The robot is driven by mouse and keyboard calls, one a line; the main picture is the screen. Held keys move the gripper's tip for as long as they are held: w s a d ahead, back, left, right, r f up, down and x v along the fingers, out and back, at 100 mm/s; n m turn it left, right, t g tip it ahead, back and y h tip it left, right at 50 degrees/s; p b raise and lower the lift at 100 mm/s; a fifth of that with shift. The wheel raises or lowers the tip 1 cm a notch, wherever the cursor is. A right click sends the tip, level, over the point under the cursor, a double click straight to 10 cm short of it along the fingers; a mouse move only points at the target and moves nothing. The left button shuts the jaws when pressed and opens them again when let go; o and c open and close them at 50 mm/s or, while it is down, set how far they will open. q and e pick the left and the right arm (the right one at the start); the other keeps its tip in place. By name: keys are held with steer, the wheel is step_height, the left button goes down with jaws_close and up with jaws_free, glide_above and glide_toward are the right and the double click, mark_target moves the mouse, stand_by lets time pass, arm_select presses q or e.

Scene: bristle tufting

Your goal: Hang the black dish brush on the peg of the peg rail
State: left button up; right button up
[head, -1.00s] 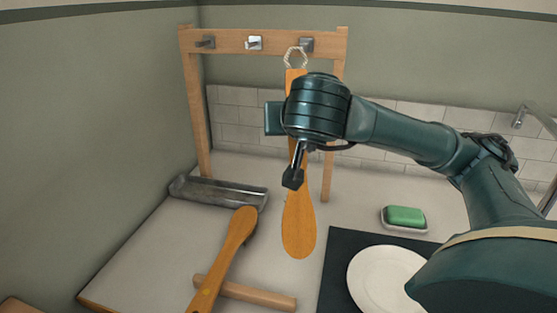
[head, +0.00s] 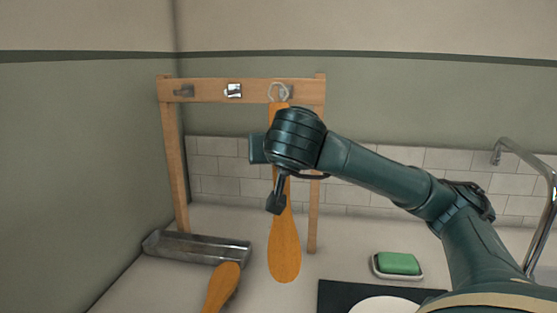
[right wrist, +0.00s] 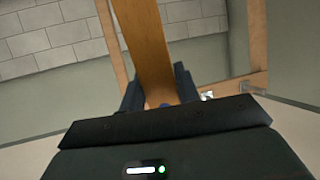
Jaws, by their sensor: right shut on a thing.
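A long wooden brush (head: 285,245) hangs upright from my right gripper in the head view. A pale cord loop (head: 279,84) tops it. No bristles or black part show on it. My right gripper (right wrist: 160,92) is shut on the brush's wooden shaft (right wrist: 145,45); my wrist hides the grip in the head view. The peg rail (head: 210,90) has a left peg (head: 184,91), a middle peg (head: 234,90) and a right peg (head: 285,91). The loop overlaps the right peg; I cannot tell whether it is around it or in front. My left gripper is out of view.
A metal tray (head: 197,248) stands below the rail at left. Another wooden brush handle (head: 222,286) lies in front of it. A green sponge (head: 398,263) in a dish, a white plate (head: 385,304) on a dark mat, and a faucet (head: 520,150) are at right.

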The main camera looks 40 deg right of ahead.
arm_select(q)
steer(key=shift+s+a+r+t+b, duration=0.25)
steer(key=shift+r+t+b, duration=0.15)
steer(key=shift+b, duration=0.35)
arm_select(e)
steer(key=shift+w+d+f, duration=0.2)
steer(key=shift+w+d, duration=0.4)
steer(key=shift+d, duration=0.15)
steer(key=shift+w+d+f, duration=0.15)
steer(key=shift+w+d, duration=0.45)
steer(key=shift+d, duration=0.2)
steer(key=shift+w+d+f, duration=0.2)
steer(key=shift+w+d, duration=0.4)
steer(key=shift+d, duration=0.15)
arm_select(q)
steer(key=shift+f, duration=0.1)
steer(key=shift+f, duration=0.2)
arm_select(e)
steer(key=o, duration=1.1)
steer(key=shift+o, duration=0.4)
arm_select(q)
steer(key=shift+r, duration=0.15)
arm_select(e)
steer(key=shift+a, duration=0.1)
